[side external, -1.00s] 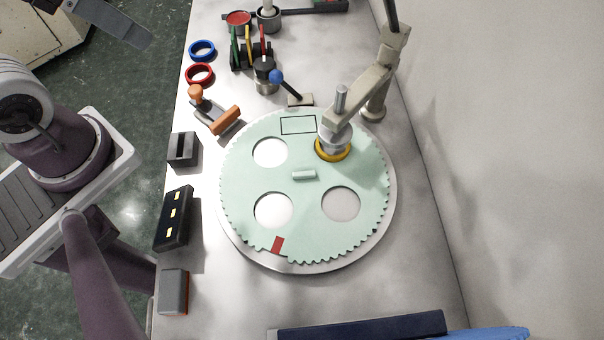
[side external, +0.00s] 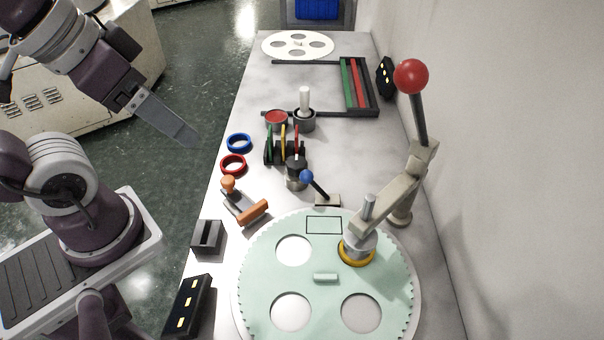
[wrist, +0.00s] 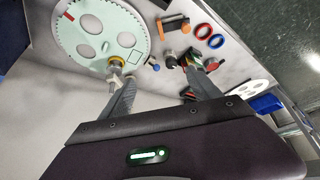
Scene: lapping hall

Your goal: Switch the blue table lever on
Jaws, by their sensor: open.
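The blue table lever is a blue ball knob (side external: 306,177) on a short black rod, which slants down right to a small beige base (side external: 328,200). It stands on the grey bench just behind the pale green toothed disc (side external: 325,255). In the wrist view its blue knob (wrist: 157,68) shows small, between my fingertips in the picture. My gripper (side external: 190,140) is up left of the bench in the side view, well apart from the lever. In the wrist view my gripper (wrist: 159,71) has its two grey fingers spread, with nothing held between them.
A beige swing arm with a red ball (side external: 411,76) rises to the lever's right. A dark rack (side external: 284,152), an orange-handled tool (side external: 243,202), a red ring (side external: 233,165) and a blue ring (side external: 239,142) stand close by. A wall borders the bench's right side.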

